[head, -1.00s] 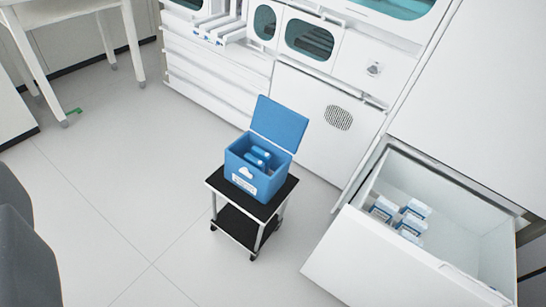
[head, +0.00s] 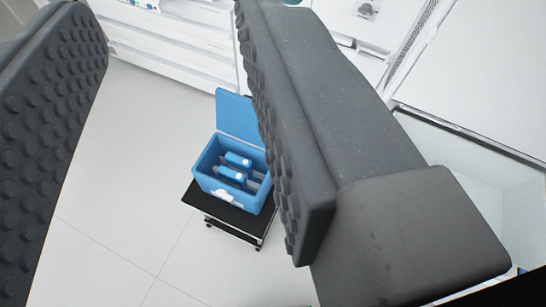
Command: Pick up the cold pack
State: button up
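Two blue packs with pale labels, which look like cold packs, lie inside an open blue cooler box (head: 213,180). The far pack (head: 238,159) and the near pack (head: 231,174) both show over the rim, and their lower parts are hidden. The cooler's lid stands up at the back. My gripper (head: 172,60) is open, with one dark, studded finger at the far left and the other right of the cooler. The fingers are wide apart and nothing shows held between them. The right finger overlaps the cooler's right edge in the picture.
The cooler stands on a small black-topped cart (head: 222,211). White drawers (head: 185,45) stand behind it. An open white drawer (head: 520,205) at the right is mostly hidden by my gripper. Pale floor (head: 130,190) left of the cart is clear.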

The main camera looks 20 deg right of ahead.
aim_at(237, 180)
jog(key=z, duration=0.4)
jog(key=i, duration=0.75)
jog(key=z, duration=0.5)
jog(key=k, duration=0.75)
jog(key=z, duration=0.25)
jog(key=i, duration=0.75)
jog(key=u, duration=0.15)
